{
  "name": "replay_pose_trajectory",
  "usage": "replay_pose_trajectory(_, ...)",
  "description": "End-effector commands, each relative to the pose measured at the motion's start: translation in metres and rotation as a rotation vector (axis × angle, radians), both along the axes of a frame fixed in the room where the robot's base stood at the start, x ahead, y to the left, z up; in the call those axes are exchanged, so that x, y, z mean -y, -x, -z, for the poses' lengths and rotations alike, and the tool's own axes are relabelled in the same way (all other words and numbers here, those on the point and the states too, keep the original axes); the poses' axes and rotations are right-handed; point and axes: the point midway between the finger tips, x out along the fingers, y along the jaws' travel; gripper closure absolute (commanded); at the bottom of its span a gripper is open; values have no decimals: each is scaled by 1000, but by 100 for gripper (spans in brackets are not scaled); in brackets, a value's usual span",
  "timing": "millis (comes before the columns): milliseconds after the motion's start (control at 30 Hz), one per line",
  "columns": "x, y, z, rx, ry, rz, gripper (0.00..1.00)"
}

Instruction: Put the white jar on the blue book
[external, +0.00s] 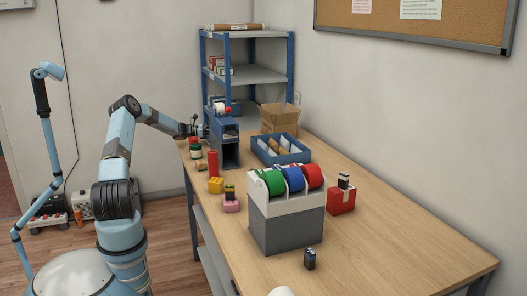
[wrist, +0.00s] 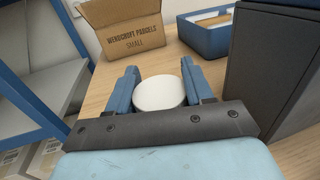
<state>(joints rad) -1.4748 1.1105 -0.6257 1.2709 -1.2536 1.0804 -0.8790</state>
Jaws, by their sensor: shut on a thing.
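The white jar (wrist: 158,94) sits between the two blue fingers of my gripper (wrist: 160,78), seen from above in the wrist view. My gripper is shut on it, with a finger on each side. In the external view my gripper (external: 203,130) is at the far end of the counter, beside a dark blue-grey cabinet (external: 230,155). I cannot make out the jar there for certain. I cannot clearly pick out the blue book in either view.
The cabinet stands close right of my gripper. A cardboard box (wrist: 118,28) and a blue tray (wrist: 205,40) are beyond it. A blue-framed shelf (external: 245,75) stands behind. The right counter is mostly clear.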

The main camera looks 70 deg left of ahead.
Motion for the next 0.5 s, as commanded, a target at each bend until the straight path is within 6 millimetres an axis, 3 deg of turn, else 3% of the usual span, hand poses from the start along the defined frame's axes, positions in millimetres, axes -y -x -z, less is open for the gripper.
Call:
replay_pose_trajectory(167, 0, 0, 2, 0, 1, 0, 83)
replay_pose_trajectory(200, 0, 0, 2, 0, 1, 0, 48)
replay_pose_trajectory(500, 0, 0, 2, 0, 1, 0, 23)
